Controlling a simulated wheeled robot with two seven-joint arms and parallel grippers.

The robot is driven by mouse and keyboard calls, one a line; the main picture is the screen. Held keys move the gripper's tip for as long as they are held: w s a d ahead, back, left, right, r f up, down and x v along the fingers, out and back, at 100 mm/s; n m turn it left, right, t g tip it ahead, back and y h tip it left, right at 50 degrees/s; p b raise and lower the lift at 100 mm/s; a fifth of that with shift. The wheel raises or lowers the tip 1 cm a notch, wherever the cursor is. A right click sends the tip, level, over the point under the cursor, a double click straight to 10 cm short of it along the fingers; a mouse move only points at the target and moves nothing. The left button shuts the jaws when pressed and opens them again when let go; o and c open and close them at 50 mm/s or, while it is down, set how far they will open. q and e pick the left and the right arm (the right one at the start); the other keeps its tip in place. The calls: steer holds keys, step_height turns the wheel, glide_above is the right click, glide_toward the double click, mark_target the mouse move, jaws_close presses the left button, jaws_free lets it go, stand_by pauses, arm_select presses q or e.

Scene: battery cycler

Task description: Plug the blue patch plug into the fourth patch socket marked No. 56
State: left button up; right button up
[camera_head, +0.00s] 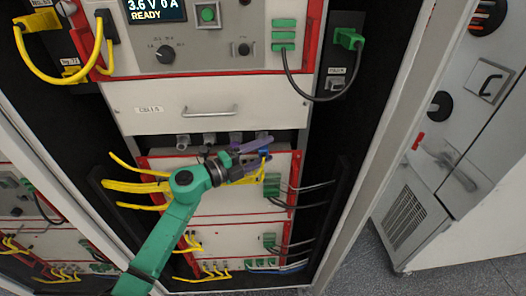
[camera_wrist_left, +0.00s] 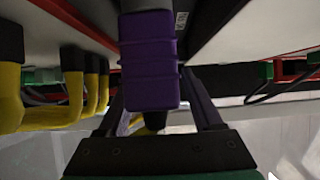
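My left gripper (camera_head: 266,150) has purple fingers and reaches to the upper right part of the lower red-framed unit (camera_head: 225,203). Its fingers stand apart. A small blue piece (camera_head: 264,153), which looks like the blue patch plug, shows between the fingertips, with a yellow lead (camera_head: 261,168) below it. I cannot tell whether it touches a finger. In the left wrist view, a purple ribbed block (camera_wrist_left: 150,60) with a grey upper part stands between the fingers (camera_wrist_left: 157,100) and hides their tips. A black cylinder is partly visible below it. No mark 56 is legible. My right gripper is not in view.
Yellow leads (camera_head: 135,186) stick out left of the gripper; black-topped yellow plugs (camera_wrist_left: 73,85) show in the wrist view. Grey connectors (camera_head: 183,141) hang under the drawer panel (camera_head: 160,120). Green terminals (camera_head: 272,183) sit close right.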

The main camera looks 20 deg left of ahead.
arm_select(q)
steer(key=shift+s+a+f, duration=0.15)
steer(key=shift+s+a, duration=0.1)
steer(key=b+v, duration=0.4)
steer(key=v, duration=1)
steer(key=shift+r, duration=0.2)
steer(key=shift+d, duration=0.1)
